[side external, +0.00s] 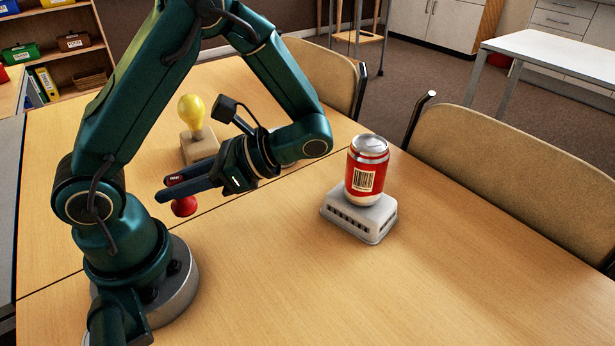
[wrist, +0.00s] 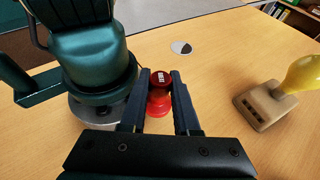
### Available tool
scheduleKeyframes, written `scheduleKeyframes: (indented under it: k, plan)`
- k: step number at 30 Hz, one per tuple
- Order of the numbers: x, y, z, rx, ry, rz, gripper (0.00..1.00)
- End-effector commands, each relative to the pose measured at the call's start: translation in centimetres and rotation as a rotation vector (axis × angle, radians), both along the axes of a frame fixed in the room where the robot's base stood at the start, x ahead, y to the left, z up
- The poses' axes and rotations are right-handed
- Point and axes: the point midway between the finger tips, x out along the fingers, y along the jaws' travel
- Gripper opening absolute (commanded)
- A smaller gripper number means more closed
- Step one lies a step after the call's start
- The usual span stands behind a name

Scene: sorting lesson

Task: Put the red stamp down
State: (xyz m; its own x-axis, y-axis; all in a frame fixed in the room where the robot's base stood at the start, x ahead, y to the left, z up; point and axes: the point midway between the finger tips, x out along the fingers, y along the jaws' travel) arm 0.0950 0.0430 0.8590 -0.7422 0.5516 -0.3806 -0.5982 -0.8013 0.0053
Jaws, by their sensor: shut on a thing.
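The red stamp (wrist: 158,100) is between the two fingers of my gripper (wrist: 160,88) in the wrist view. It has a rounded bright red part and a darker red end with a small white label. In the side view my gripper (side external: 172,187) is low over the table, left of the middle, shut on the stamp. The stamp's round red part (side external: 184,208) shows below the fingers there, and the rest is partly hidden by them. I cannot tell whether the stamp touches the table.
A yellow bulb (side external: 191,110) stands on a beige block (side external: 199,146) behind my gripper. A red can (side external: 367,172) stands on a pale slotted block (side external: 358,216) to the right. A small round disc (wrist: 181,48) lies on the table (side external: 330,290). The front of the table is clear.

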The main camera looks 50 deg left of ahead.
Motion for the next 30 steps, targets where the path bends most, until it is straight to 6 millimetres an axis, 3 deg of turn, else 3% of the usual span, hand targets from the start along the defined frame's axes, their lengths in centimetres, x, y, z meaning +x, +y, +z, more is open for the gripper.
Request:
scheduleKeyframes:
  k: [3, 7, 12, 15, 22, 26, 30]
  plan:
    - [-1.0, -3.1, -0.2, 0.001, 0.003, 0.384, 0.0]
    - [-0.5, -6.8, 0.3, 0.003, 0.001, 0.787, 0.0]
    - [2.5, -10.2, 1.6, 0.004, -0.002, 1.24, 0.0]
    - [4.6, -11.2, 2.4, 0.004, -0.002, 1.435, 0.0]
    - [7.3, -11.9, 3.3, 0.005, 0.0, 1.65, 0.0]
    - [6.8, -13.4, 2.5, 0.006, 0.004, 1.663, 0.0]
    - [5.3, -16.1, 0.8, 0.01, 0.007, 1.657, 0.0]
